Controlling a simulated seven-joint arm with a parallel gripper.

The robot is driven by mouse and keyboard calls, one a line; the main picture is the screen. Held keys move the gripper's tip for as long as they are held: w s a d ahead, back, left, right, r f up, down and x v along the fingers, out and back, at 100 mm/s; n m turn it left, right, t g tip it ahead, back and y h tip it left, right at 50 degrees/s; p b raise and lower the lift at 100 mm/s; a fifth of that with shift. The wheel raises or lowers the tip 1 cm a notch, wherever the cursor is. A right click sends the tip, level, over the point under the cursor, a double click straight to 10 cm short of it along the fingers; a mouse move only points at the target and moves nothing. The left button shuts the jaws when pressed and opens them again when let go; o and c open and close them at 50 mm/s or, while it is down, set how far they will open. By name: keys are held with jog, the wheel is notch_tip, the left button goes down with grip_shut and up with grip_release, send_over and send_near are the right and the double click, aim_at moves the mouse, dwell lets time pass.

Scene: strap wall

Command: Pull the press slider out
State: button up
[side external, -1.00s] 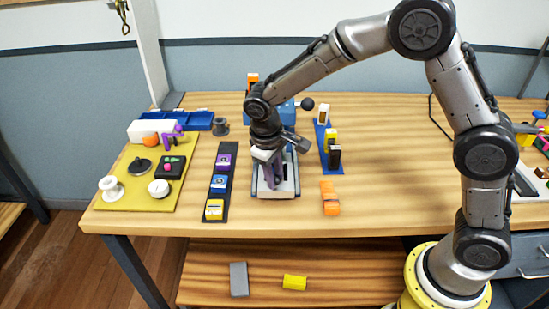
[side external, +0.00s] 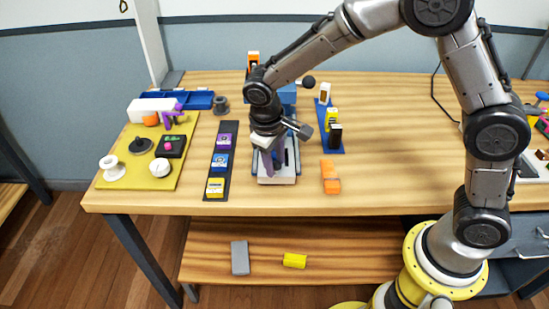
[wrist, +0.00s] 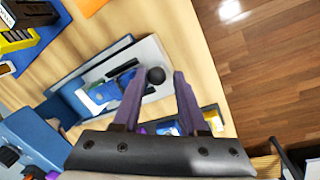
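The press slider (side external: 284,180) is a pale tray lying between grey rails in front of the blue press (side external: 288,94). It shows in the wrist view as a pale plate (wrist: 153,52) with a dark slot and blue pieces on it. A dark round knob (wrist: 156,75) stands near its front end. My gripper (side external: 270,172) is over the slider, with its purple fingers pointing down. In the wrist view my gripper (wrist: 159,75) is open, with the knob between the fingertips and a gap visible on the right side. The side view hides the knob behind my fingers.
A dark strip with purple, blue and yellow blocks (side external: 220,162) lies left of the slider. A blue strip with upright blocks (side external: 329,130) and an orange block (side external: 330,177) lie right. A yellow mat (side external: 160,178) holds several items. Bare wood lies in front.

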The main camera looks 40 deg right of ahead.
notch_tip(320, 180, up, 14)
jog(key=a, duration=0.2)
jog(key=shift+s+a+f, duration=0.2)
jog(key=shift+s+a, duration=0.05)
jog(key=shift+a, duration=0.05)
jog(key=s+d+r+m+t+y, duration=0.1)
jog(key=s+d+r+m+t, duration=0.2)
jog(key=s+d+r, duration=0.7)
jog(key=s+d+f+t, duration=0.1)
jog(key=s+f, duration=0.3)
jog(key=s, duration=0.2)
jog(key=s+d+f+t+y, duration=0.1)
jog(key=s+f, duration=0.3)
jog(key=s, duration=0.3)
jog(key=shift+d+f+n, duration=0.25)
jog(key=shift+n, duration=0.15)
